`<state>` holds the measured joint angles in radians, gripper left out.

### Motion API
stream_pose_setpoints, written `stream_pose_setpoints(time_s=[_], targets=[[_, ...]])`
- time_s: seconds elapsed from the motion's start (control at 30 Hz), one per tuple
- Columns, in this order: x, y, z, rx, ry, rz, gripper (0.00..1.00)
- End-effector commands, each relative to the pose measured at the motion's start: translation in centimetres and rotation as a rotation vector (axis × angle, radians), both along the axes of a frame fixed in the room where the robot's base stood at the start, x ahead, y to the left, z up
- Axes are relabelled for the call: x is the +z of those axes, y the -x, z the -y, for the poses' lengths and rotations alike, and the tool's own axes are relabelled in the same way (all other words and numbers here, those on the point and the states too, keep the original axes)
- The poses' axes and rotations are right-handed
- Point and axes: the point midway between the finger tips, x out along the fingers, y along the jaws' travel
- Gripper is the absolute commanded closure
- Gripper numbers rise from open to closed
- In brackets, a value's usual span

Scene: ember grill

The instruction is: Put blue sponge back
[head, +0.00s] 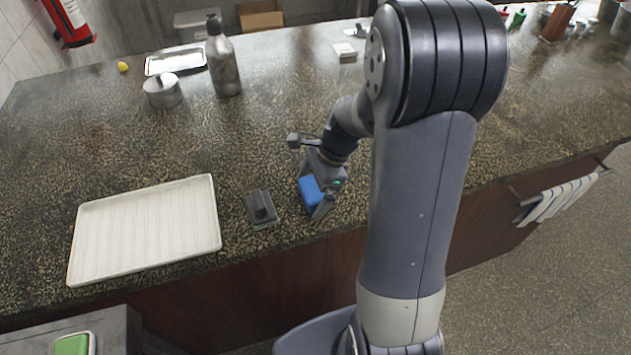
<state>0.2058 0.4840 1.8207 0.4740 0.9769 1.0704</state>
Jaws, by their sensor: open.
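The blue sponge (309,192) is at the front part of the dark speckled counter, partly hidden by my gripper. My gripper (319,203) points down at the sponge with its jaws open, close around or beside it. I cannot tell whether the fingers touch the sponge, or whether it rests on the counter.
A dark block with a raised grip (261,208) lies just left of the sponge. A white ribbed tray (145,230) is further left. A bottle (222,62), a lidded pot (162,92) and a metal tray (175,60) stand behind. A green item (73,344) sits lower left.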

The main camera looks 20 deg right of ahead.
Motion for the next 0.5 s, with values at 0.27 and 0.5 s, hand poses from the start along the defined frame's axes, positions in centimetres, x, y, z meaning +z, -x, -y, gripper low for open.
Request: stream_pose_setpoints(time_s=[0.27, 0.5], targets=[[4.0, -0.1, 1.7, -0.002, 0.001, 0.007, 0.00], [8.7, -0.1, 3.6, -0.001, 0.001, 0.005, 0.00]])
